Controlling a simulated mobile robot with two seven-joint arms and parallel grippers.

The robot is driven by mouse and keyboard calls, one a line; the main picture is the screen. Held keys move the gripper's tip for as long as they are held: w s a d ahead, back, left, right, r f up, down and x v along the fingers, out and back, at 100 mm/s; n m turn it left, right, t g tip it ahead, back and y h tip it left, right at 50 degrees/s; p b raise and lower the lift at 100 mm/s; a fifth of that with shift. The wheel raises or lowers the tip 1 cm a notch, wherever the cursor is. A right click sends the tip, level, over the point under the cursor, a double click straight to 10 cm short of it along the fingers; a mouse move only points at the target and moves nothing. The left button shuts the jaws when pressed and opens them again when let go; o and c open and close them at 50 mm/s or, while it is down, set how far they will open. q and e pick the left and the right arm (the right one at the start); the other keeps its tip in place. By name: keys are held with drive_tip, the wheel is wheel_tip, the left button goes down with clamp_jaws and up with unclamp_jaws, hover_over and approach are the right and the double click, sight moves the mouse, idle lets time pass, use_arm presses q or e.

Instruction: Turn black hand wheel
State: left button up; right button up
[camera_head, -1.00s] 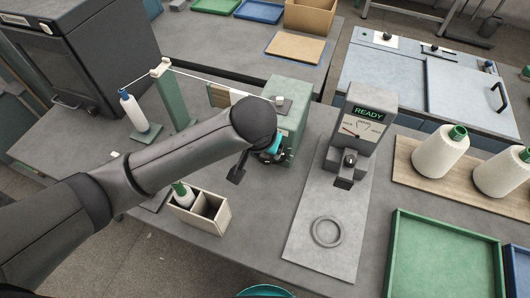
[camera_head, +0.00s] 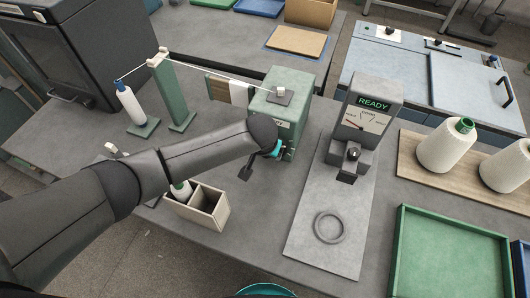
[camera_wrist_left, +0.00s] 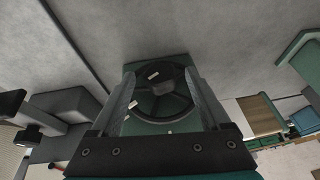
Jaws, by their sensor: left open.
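The black hand wheel (camera_wrist_left: 166,102) shows in the left wrist view as a dark round wheel with small pale marks, in front of a green housing (camera_wrist_left: 178,63). My left gripper (camera_wrist_left: 160,78) is open, with one finger on each side of the wheel in the picture. I cannot tell whether the fingers touch its rim. In the head view the wheel is hidden, and my left arm ends in front of the green winder housing (camera_head: 290,88). My fingers are mostly hidden there. My right gripper is not in view.
A divided box (camera_head: 213,222) with a bobbin stands below my left arm. A grey gauge unit reading READY (camera_head: 366,112) and a plate with a ring (camera_head: 330,227) lie to the right. A green tray (camera_head: 450,255) and white cones (camera_head: 445,147) are farther right.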

use_arm(q)
drive_tip(key=shift+w+f, duration=0.2)
drive_tip(key=shift+f, duration=0.25)
drive_tip(key=shift+c, duration=0.4)
clamp_jaws()
